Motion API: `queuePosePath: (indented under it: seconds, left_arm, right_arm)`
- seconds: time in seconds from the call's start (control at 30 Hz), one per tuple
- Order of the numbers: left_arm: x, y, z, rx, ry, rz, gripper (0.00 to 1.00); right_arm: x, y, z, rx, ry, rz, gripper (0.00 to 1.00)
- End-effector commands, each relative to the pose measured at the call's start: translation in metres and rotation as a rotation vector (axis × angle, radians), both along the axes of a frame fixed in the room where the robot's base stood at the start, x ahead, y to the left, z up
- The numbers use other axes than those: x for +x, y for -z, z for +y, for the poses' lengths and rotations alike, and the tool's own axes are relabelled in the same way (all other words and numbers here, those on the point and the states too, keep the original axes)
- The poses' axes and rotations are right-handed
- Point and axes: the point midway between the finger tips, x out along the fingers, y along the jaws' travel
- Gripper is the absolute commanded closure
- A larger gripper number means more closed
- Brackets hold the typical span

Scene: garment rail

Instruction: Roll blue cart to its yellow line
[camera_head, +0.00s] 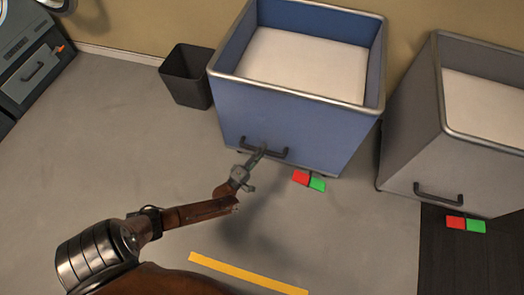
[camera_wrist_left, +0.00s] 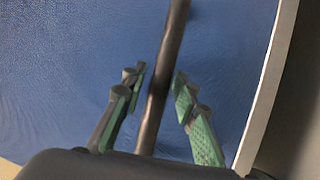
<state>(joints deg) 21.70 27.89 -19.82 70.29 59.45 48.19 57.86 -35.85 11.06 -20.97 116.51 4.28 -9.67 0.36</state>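The blue cart (camera_head: 270,118) stands against the back wall, with a pale interior, a metal rim and a dark handle (camera_head: 278,154) on its front. My left gripper (camera_head: 258,152) is at the left part of this handle. In the left wrist view the handle bar (camera_wrist_left: 163,80) runs between the two fingers of my left gripper (camera_wrist_left: 160,85). The fingers are open, with a gap on each side of the bar. The yellow line (camera_head: 247,273) lies on the floor in front of the cart, apart from it. My right gripper is out of view.
A red pedal (camera_head: 300,178) and a green pedal (camera_head: 317,184) are at the blue cart's lower front. A grey cart (camera_head: 415,145) stands to the right, partly over a dark mat (camera_head: 440,265). A black bin (camera_head: 187,76) is close on the left. Floor before the blue cart is clear.

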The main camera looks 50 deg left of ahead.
Motion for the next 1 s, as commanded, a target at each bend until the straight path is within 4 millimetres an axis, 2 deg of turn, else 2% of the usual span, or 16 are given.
queuePosePath:
  seconds: [0.03,0.37,0.87,1.0]
  left_arm:
    - [0.0,0.0,0.0,0.0,0.0,0.0,0.78]
    - [0.0,0.0,0.0,0.0,0.0,0.001,1.0]
    - [-0.001,0.001,0.0,0.0,0.0,0.001,1.0]
    - [-0.013,0.001,0.004,0.0,-0.011,0.003,1.0]
  right_arm:
    - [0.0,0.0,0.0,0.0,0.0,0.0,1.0]
    - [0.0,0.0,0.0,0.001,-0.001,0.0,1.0]
    - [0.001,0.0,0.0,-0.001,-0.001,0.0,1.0]
    - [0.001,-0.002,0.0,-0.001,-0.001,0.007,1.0]
